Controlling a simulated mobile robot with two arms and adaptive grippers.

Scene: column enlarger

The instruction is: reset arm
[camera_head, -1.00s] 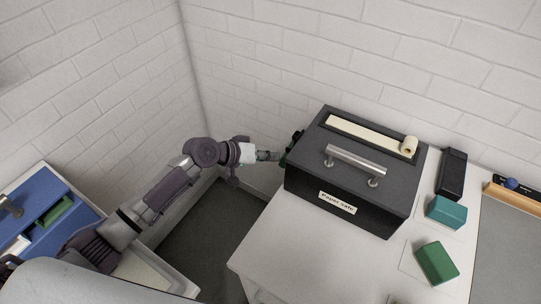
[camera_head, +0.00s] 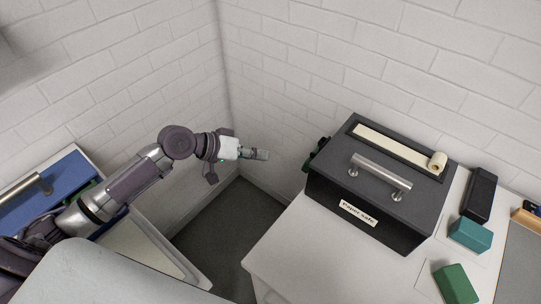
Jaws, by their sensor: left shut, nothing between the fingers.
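My left arm comes in from the left in the head view, over a blue-topped unit. My left gripper (camera_head: 258,154) is shut and empty. It hangs in the air over the gap between the two pieces of furniture, to the left of the black paper safe (camera_head: 378,190) and apart from it. The safe has a metal bar handle on top and a label reading "Paper safe" on its front. Dark knob-like parts (camera_head: 318,153) stick out at its left side. My right gripper does not show.
The white table (camera_head: 300,243) carries the safe, a black box (camera_head: 480,193), a teal block (camera_head: 470,234) and a green block (camera_head: 455,284). A blue unit (camera_head: 60,188) with a handle stands at left. White brick walls meet behind the gap.

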